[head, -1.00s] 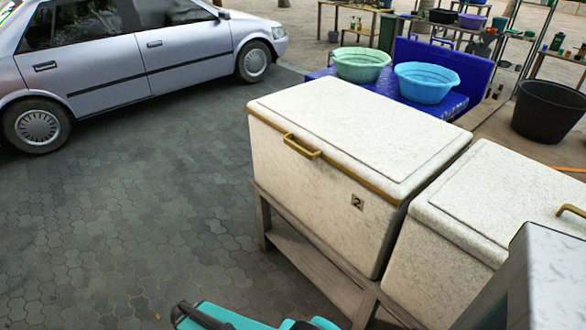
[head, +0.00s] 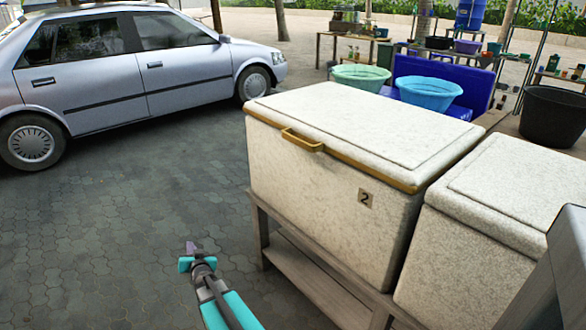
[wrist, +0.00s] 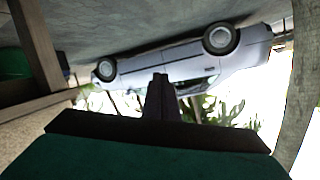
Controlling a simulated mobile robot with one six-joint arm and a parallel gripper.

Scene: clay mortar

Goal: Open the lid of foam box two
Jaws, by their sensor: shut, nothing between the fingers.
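Foam box two (head: 310,195) is a white speckled box with a number 2 label on its front, standing on a wooden stand. Its lid (head: 380,125) lies flat and closed, edged with a brown-gold strip. A gold handle (head: 302,140) sits at the lid's front left edge. My gripper (head: 190,247) is in front of and to the left of the box, low over the paving and apart from the handle. It is shut and empty. In the wrist view, my gripper's dark fingers (wrist: 160,95) are together, and the box's lid and handle cannot be made out.
A second white foam box (head: 500,200) stands close on the right. Green and blue basins (head: 428,93) are behind box two. A silver car (head: 130,75) is parked at the back left, also seen upside down in the wrist view. Open paving (head: 120,230) lies left of the stand.

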